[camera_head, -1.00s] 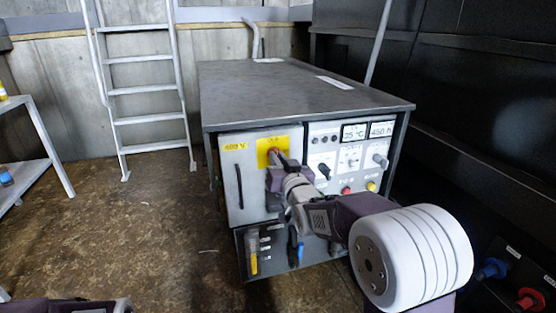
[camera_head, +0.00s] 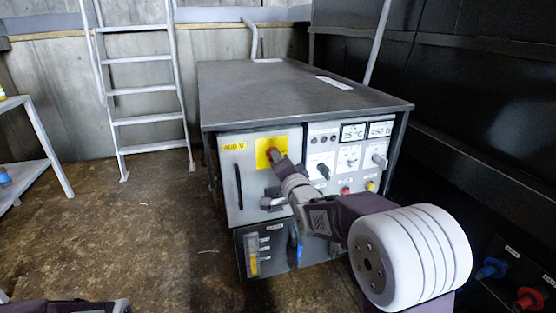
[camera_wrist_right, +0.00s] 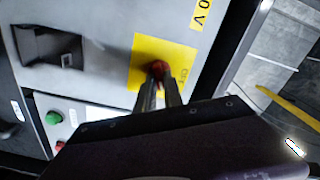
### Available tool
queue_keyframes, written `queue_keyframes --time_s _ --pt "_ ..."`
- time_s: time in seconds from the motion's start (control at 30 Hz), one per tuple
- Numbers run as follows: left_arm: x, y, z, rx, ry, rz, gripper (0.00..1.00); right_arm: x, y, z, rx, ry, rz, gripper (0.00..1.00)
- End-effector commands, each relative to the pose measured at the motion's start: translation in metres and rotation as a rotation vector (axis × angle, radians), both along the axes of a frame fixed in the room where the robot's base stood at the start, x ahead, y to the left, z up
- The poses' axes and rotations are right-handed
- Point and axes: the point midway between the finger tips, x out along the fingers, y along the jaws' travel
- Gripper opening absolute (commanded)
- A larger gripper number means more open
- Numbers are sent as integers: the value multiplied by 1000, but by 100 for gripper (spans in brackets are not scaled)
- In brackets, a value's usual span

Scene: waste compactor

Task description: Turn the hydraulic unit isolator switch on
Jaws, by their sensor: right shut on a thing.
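The isolator switch is a red knob (camera_head: 271,154) on a yellow plate (camera_head: 263,146), on the grey door of the hydraulic unit (camera_head: 238,188). In the right wrist view the red knob (camera_wrist_right: 158,70) lies at the fingertips, in front of the yellow plate (camera_wrist_right: 180,64). My right gripper (camera_head: 276,160) is shut on the knob, and its fingers (camera_wrist_right: 158,88) partly hide it. The knob's exact angle is hard to read. Part of my left arm shows at the bottom left of the head view, but its gripper is out of the picture.
A control panel (camera_head: 322,142) with displays, buttons and knobs sits right of the door. The door has a dark handle (camera_head: 239,187). A ladder (camera_head: 147,89) leans at the back, and a side table (camera_head: 43,150) stands left. The floor left of the unit is clear.

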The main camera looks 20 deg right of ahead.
Motion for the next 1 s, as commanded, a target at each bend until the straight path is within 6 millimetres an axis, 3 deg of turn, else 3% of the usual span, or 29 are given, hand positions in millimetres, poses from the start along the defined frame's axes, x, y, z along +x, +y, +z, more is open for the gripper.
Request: queue_keyframes --time_s 0.5,1.0 --pt "0 0 2 0 0 0 39 0 0 -2 382 15 -1 0" --pt "0 0 2 0 0 0 39 0 0 -3 492 19 -1 0"
